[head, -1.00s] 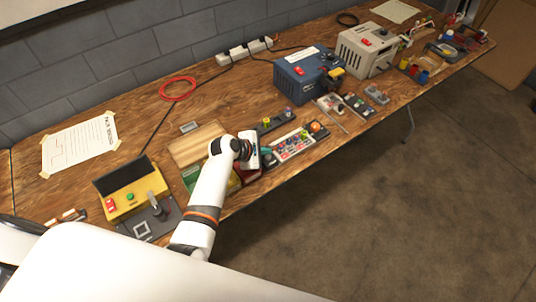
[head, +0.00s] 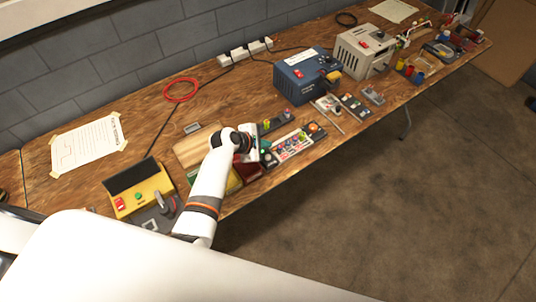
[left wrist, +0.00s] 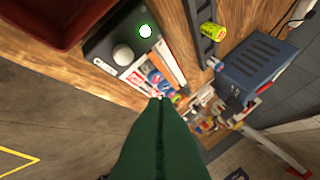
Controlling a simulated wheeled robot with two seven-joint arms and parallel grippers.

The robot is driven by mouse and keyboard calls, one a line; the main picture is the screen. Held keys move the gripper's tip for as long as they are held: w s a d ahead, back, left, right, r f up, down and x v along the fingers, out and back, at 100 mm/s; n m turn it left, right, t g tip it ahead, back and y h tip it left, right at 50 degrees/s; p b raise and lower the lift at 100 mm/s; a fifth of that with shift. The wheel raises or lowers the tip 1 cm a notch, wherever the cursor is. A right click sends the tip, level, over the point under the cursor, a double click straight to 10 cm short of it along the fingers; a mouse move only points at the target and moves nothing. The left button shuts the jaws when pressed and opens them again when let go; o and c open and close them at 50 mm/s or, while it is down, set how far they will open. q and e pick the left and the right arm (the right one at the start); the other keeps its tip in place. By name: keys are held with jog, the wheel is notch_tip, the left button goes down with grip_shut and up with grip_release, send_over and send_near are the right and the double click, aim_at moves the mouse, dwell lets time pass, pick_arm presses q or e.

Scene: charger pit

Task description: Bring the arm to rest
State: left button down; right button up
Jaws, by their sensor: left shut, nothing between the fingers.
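My left arm (head: 207,190), white with an orange ring, reaches in from the lower left over the front part of the bench. My left gripper (head: 257,146) is at its end, above the bench near a board of small coloured parts (head: 292,143). In the left wrist view the green fingers (left wrist: 160,103) lie together with nothing between them. How high the fingertips are above the bench is hard to tell. My right gripper is not in view.
The wooden bench (head: 150,118) holds a yellow box (head: 139,190), a blue power unit (head: 303,78) and a beige unit (head: 364,49). A red tray (left wrist: 50,20) and a battery (left wrist: 212,32) show near the left gripper. Open floor (head: 370,220) lies in front.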

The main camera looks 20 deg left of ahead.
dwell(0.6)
pick_arm(q)
jog(key=s+a+r+m+g+y, duration=0.1)
jog(key=s+r+m+y, duration=0.15)
jog(key=s+m, duration=0.7)
jog(key=s+a+r+m+g+y, duration=0.15)
jog(key=s+r+m, duration=0.35)
jog(key=s, duration=0.7)
jog(key=s+r+m+g+y, duration=0.1)
jog(key=s+r+m+g, duration=0.15)
jog(key=s+m, duration=0.7)
notch_tip(320, 180, down, 29)
jog(key=s+n+b, duration=0.1)
jog(key=s+b, duration=0.1)
jog(key=b, duration=0.2)
jog(key=s+a+f+g+b, duration=0.1)
jog(key=s+a+f+b, duration=0.1)
jog(key=s+f, duration=1.5)
notch_tip(320, 180, down, 3)
jog(key=shift+a+r+g+b, duration=0.15)
jog(key=shift+a+g+b, duration=0.2)
jog(key=shift+a, duration=0.3)
